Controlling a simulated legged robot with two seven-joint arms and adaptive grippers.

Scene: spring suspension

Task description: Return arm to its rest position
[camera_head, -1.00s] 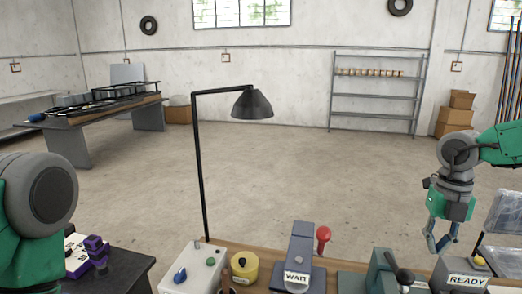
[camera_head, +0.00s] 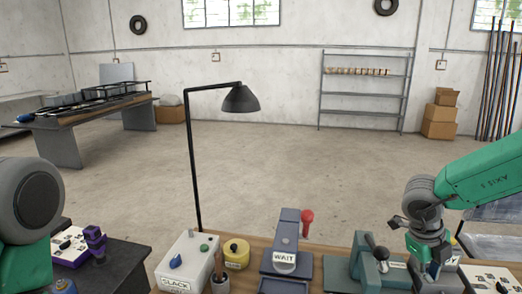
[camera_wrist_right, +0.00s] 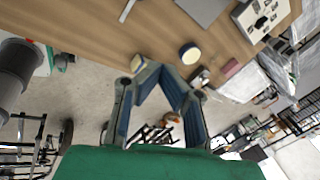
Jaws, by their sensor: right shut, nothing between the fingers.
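My right arm, green and grey, comes in from the right in the head view. Its gripper (camera_head: 434,270) points down above the right end of the bench, over the area beside the green-grey lever fixture (camera_head: 372,262). In the right wrist view, the blue-grey fingers of the gripper (camera_wrist_right: 160,70) come together at the tips with nothing between them. The wooden bench (camera_wrist_right: 115,35) lies beyond the fingers there. Of my left arm only a rounded grey and green part shows at the left edge of the head view; its gripper is out of view.
On the bench stand a WAIT fixture (camera_head: 285,258) with a red knob (camera_head: 307,220), a yellow round pot (camera_head: 236,255), a SLACK box (camera_head: 187,262) and a tall black lamp (camera_head: 194,165). A dark side table (camera_head: 118,265) is at left.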

